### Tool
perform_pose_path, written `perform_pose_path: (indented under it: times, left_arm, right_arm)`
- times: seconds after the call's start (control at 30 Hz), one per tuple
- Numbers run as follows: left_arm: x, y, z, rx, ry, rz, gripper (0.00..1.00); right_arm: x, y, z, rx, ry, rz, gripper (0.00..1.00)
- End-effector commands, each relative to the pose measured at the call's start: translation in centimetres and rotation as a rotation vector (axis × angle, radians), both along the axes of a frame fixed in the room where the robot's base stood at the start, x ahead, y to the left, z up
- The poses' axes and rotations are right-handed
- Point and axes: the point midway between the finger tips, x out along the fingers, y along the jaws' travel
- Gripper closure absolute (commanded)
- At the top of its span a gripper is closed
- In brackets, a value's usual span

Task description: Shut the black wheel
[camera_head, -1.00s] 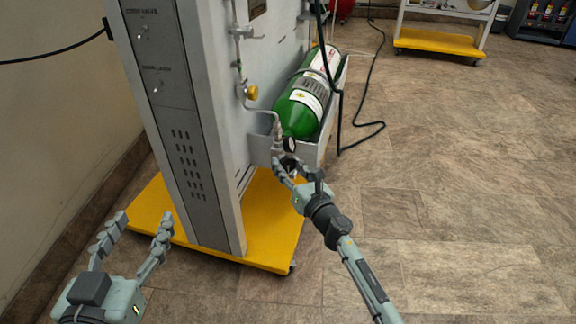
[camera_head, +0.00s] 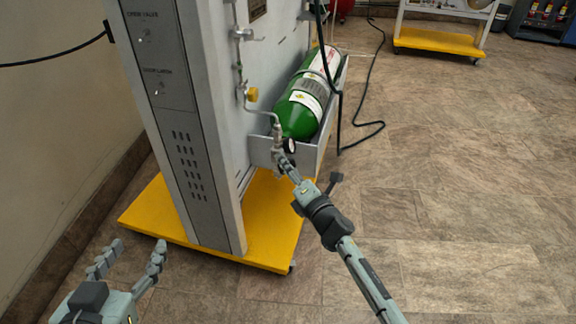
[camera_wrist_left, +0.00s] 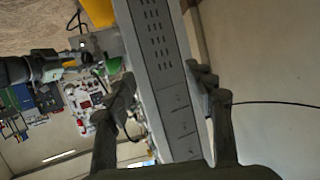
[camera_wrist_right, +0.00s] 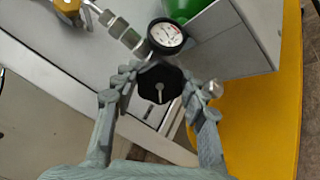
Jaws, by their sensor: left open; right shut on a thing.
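The black wheel (camera_wrist_right: 160,84) is a lobed knob that shows in the right wrist view, just below a round pressure gauge (camera_wrist_right: 165,36). My right gripper (camera_wrist_right: 160,88) has a finger on each side of the wheel and is shut on it. In the head view my right gripper (camera_head: 285,168) is at the valve below the green cylinder (camera_head: 298,112) and hides most of the wheel. My left gripper (camera_head: 130,255) is open and empty at the lower left, in front of the cabinet. Its fingers also show in the left wrist view (camera_wrist_left: 165,90).
The tall grey cabinet (camera_head: 182,120) stands on a yellow base (camera_head: 265,235) between my arms. A yellow knob (camera_head: 252,94) sits on its pipework. A black hose (camera_head: 366,122) lies on the floor to the right.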

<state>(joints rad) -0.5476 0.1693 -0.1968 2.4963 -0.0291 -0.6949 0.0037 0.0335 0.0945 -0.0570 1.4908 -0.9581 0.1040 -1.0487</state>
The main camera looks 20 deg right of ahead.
Motion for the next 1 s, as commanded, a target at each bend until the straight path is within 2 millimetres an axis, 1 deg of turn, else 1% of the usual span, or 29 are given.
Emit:
perform_pose_path:
  times: [0.33, 0.57, 0.77, 1.0]
  left_arm:
    - [-1.5, 2.6, -3.2, 0.073, 0.179, 0.047, 0.46]
    - [-3.5, 5.2, -5.8, 0.133, 0.34, 0.092, 0.46]
    - [-6.1, 7.9, -7.9, 0.19, 0.503, 0.142, 0.46]
    - [-10.3, 11.3, -9.8, 0.255, 0.717, 0.212, 0.46]
  right_arm:
    - [0.0, -0.1, 0.1, 0.326, 0.046, -0.002, 0.86]
    - [0.0, -0.1, 0.2, 0.544, 0.075, -0.002, 0.86]
    - [0.0, -0.1, 0.1, 0.732, 0.103, -0.002, 0.86]
    - [0.0, -0.1, 0.1, 0.957, 0.135, -0.003, 0.86]
